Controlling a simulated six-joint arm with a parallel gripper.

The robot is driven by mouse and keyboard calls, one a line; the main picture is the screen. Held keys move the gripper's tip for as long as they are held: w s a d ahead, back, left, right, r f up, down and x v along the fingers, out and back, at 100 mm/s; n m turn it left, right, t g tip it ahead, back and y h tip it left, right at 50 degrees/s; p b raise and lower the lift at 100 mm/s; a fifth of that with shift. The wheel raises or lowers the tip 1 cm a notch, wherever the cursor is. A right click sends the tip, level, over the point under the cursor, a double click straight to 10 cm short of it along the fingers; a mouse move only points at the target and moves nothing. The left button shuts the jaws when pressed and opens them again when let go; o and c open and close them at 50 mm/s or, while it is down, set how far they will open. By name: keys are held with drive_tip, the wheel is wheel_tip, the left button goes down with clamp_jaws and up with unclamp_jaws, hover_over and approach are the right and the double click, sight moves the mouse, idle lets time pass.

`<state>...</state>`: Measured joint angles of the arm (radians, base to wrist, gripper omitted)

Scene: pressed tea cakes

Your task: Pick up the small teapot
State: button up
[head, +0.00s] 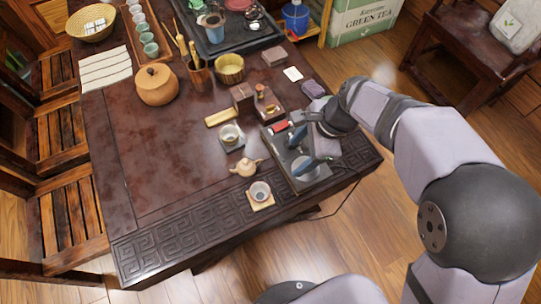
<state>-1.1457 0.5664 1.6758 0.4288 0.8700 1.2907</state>
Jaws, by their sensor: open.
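The small teapot (246,167) is beige and rounded, with a lid knob and a spout. It stands upright on the dark wooden table (165,210), left of my gripper. My gripper (294,158) is open, with two blue fingers spread above a dark appliance. No object shows between the fingers. The gripper is apart from the teapot, to its right. The gripper body hides part of the appliance.
The dark appliance (276,148) has a round metal plate (306,169). Cups stand close to the teapot, one behind (229,134) and one in front (260,190), each on a coaster. A round lidded jar (156,85) stands farther back. The table's left front is clear.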

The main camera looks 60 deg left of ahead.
drive_tip(key=g+p, duration=0.1)
hover_over(248, 161)
drive_tip(key=w+d, duration=0.1)
drive_tip(key=w, duration=0.1)
drive_tip(key=shift+r+m, duration=0.4)
drive_tip(key=shift+r, duration=0.05)
drive_tip(key=shift+p+x, duration=0.9)
drive_tip(key=shift+x, duration=2.7)
drive_tip(key=shift+s, duration=0.1)
drive_tip(key=c, duration=1.1)
